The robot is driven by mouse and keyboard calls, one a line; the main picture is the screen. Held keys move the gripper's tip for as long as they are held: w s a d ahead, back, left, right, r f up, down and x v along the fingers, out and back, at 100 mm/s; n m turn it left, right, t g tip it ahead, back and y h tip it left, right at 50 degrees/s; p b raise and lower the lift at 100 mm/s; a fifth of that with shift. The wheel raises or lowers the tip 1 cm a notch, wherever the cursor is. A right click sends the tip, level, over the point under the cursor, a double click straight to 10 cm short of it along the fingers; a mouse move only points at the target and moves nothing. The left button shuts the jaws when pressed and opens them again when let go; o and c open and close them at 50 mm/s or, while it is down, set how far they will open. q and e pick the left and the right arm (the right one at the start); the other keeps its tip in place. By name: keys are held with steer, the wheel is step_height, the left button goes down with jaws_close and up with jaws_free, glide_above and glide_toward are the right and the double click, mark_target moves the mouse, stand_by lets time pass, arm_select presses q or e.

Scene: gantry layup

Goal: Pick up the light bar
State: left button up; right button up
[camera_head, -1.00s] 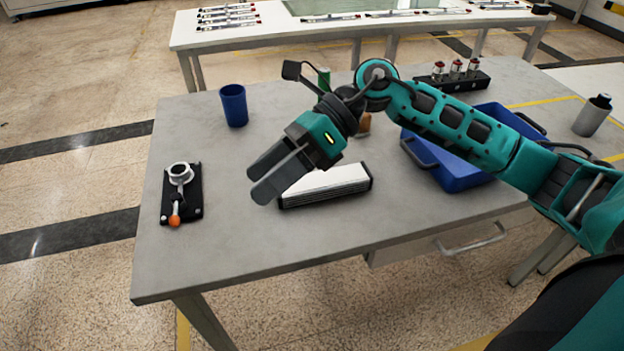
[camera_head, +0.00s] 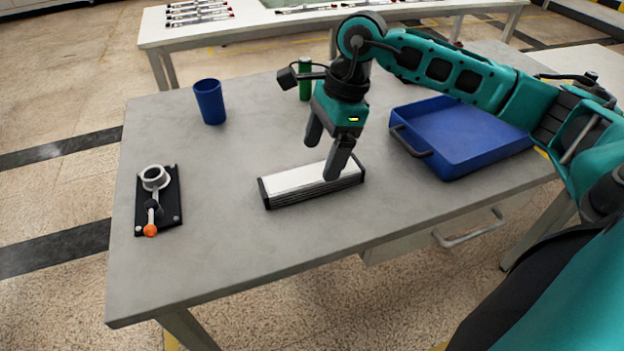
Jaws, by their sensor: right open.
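The light bar (camera_head: 295,182) lies on the grey table (camera_head: 235,245). It has a white top, a ribbed side and black end caps. My right gripper (camera_head: 323,158) is open and empty, pointing down over the right half of the bar. One finger is on the far side of the bar and the other is in front of its top. I cannot tell whether the near finger touches the bar. My left gripper is not in view.
A blue tray (camera_head: 470,158) stands to the right of the bar. A blue cup (camera_head: 209,102) and a green cylinder (camera_head: 305,80) stand behind. A black fixture with an orange knob (camera_head: 150,230) lies at left. The table front is clear.

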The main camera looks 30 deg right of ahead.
mark_target(314, 173)
steer(key=x, duration=0.5)
steer(key=shift+a+f, duration=0.1)
steer(key=shift+a, duration=0.15)
steer(key=shift+c, duration=0.2)
steer(key=c, duration=1.2)
steer(key=shift+o, duration=0.2)
steer(key=shift+r, duration=0.2)
